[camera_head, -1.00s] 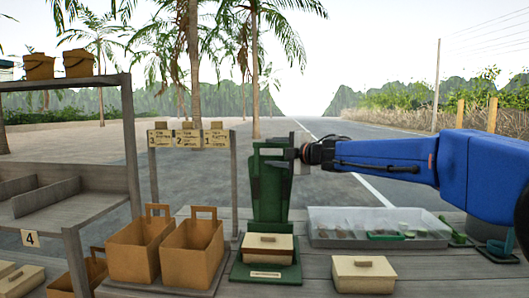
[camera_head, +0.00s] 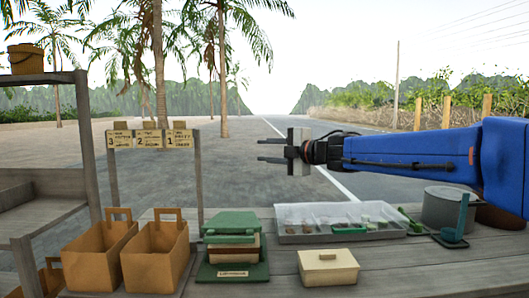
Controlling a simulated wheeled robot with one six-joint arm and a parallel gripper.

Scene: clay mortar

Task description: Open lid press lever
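The green press (camera_head: 248,271) stands on the table at the lower middle. Its green lid (camera_head: 232,220) lies folded down over a cream and brown box (camera_head: 213,252), which shows between lid and base. I cannot make out a separate lever on it. My gripper (camera_head: 270,150) is in the air, above and to the right of the press, pointing left. Its two dark fingers are apart with nothing between them, and it touches nothing.
A lidded cream box (camera_head: 328,272) sits right of the press. A clear tray (camera_head: 290,238) of small items lies behind it, with a grey pot (camera_head: 440,209) to the right. Two brown baskets (camera_head: 155,262) and a signboard (camera_head: 152,139) stand left. Air around my gripper is clear.

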